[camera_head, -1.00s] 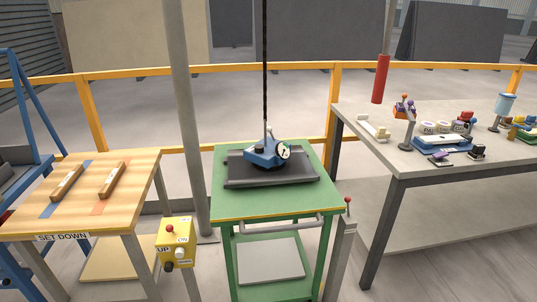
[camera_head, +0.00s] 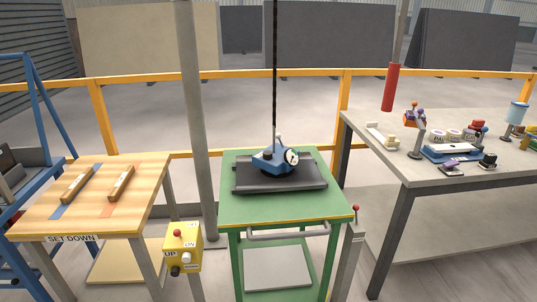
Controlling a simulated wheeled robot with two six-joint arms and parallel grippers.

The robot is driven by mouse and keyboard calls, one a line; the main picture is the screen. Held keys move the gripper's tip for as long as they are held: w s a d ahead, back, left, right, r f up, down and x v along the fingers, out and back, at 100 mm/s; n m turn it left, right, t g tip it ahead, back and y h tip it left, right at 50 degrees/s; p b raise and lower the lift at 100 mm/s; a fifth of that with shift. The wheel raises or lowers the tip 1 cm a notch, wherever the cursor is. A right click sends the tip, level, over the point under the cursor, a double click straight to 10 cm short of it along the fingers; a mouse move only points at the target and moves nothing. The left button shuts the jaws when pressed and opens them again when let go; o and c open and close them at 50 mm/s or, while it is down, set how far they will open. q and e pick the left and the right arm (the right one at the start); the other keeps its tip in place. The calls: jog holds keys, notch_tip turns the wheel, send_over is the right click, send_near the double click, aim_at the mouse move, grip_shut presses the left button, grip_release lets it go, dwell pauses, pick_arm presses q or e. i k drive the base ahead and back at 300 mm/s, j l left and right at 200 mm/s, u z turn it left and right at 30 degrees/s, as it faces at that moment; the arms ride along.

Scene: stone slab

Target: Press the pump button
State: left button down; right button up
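No control is plainly marked as the pump button. A yellow control box (camera_head: 183,249) hangs low in front of the grey post, with a red button (camera_head: 177,233) on top, a dark knob (camera_head: 174,271) at the lower front, a pale round part (camera_head: 186,258) and labels reading UP and ON. A blue lifting device (camera_head: 265,162) with a round white gauge (camera_head: 292,157) and an upright handle sits on a dark slab (camera_head: 308,184) on a green cart (camera_head: 245,213), under a black hanging cable (camera_head: 276,75). Neither gripper is in view.
A wooden table (camera_head: 145,180) marked SET DOWN, with two wooden bars, stands left. A grey table (camera_head: 375,150) with several small items stands right. A grey post (camera_head: 195,100) rises behind the yellow box. A short post with a red knob (camera_head: 356,208) stands beside the cart.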

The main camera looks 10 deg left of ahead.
aim_at(267, 156)
jog(key=i+l, duration=0.6)
jog(key=i, duration=0.15)
jog(key=i+l, duration=0.65)
jog(key=i, duration=0.1)
